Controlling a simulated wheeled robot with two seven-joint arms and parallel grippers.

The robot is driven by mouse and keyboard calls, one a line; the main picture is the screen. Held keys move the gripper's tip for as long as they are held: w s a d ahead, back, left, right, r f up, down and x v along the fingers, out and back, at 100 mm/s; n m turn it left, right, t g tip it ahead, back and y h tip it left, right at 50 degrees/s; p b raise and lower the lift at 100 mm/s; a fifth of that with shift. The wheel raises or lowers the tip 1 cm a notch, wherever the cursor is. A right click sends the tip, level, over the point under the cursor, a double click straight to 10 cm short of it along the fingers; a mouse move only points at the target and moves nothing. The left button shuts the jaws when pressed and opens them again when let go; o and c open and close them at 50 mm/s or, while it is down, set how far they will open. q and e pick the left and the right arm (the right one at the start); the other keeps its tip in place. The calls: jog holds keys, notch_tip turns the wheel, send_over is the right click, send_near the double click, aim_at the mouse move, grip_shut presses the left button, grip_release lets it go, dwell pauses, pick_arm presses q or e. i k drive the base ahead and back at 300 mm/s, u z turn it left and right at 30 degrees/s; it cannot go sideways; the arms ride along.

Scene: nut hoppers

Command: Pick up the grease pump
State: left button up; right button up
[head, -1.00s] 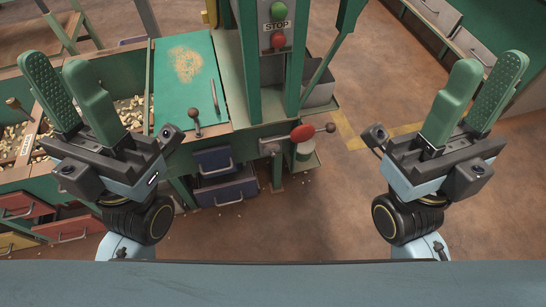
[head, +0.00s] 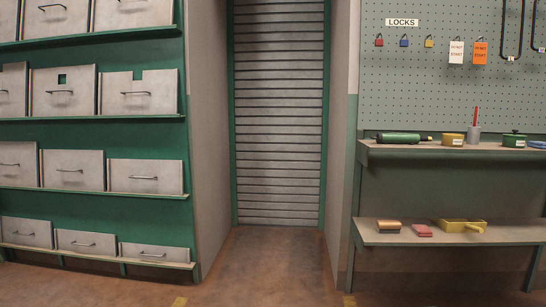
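A green cylinder with dark ends and a thin nozzle at its right, which looks like the grease pump (head: 400,138), lies on its side on the upper shelf (head: 385,152) at the right in the head view. It lies at the left part of that shelf, some way off from me. Nothing hides it. Neither of my grippers is in this view.
A lower bench (head: 440,236) holds a yellow dustpan (head: 462,226). Drawer racks (head: 90,140) line the left. Floor (head: 265,265) is clear.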

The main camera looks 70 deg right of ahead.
aim_at(383, 138)
jog(key=z, duration=3.1)
